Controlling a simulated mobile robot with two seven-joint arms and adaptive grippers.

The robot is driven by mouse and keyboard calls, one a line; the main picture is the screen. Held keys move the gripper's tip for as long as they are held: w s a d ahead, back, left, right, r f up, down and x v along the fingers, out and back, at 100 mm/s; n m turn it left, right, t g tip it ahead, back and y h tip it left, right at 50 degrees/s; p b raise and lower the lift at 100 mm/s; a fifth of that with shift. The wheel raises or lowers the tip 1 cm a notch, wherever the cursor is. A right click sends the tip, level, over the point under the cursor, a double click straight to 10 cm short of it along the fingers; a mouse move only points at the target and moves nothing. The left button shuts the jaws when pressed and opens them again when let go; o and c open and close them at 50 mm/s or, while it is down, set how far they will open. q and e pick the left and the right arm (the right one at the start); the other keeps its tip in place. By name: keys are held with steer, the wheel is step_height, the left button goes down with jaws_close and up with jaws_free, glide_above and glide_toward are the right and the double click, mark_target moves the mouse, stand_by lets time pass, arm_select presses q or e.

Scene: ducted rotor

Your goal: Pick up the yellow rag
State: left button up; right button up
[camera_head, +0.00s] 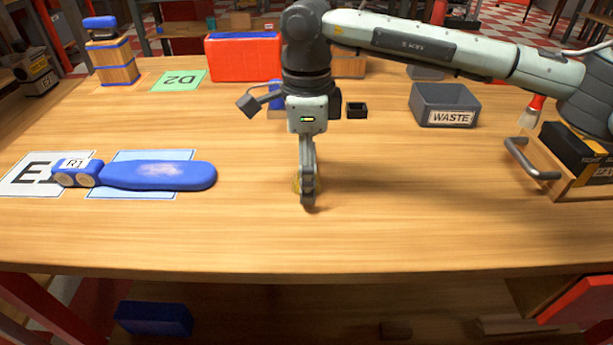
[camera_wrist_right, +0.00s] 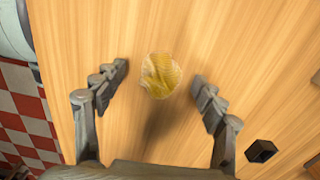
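The yellow rag (camera_wrist_right: 160,76) is a small crumpled bundle between the two fingers in the right wrist view. In the head view only a yellow sliver of it (camera_head: 296,184) shows behind my right gripper (camera_head: 308,198), which points straight down at the wooden table. In the wrist view my right gripper (camera_wrist_right: 160,80) is open, with a finger on each side of the rag and a gap on both sides. Whether the fingertips touch the table cannot be told. My left gripper is not in view.
On the wooden table (camera_head: 400,215), a blue paddle-shaped part (camera_head: 158,175) lies at left on marked sheets. A grey WASTE bin (camera_head: 445,103) and a small black open box (camera_head: 357,110) stand behind to the right. A handled wooden box (camera_head: 580,187) sits at far right. The front middle is clear.

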mark_target(299, 166)
steer(key=c, duration=0.9)
steer(key=shift+r, duration=0.55)
steer(key=r, duration=0.1)
steer(key=a+r+b, duration=0.1)
steer(key=r, duration=0.1)
steer(key=shift+a+r, duration=0.1)
steer(key=shift+r, duration=0.15)
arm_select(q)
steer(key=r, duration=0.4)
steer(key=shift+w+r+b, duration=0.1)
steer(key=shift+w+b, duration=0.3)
arm_select(e)
steer(key=a+r, duration=0.2)
steer(key=a, duration=0.1)
steer(key=s+a+r, duration=0.1)
steer(key=a+r, duration=0.1)
steer(key=a, duration=0.2)
steer(key=a+r, duration=0.2)
steer(key=a, duration=0.1)
steer(key=shift+s+a+r, duration=0.2)
steer(key=shift+s+r, duration=0.05)
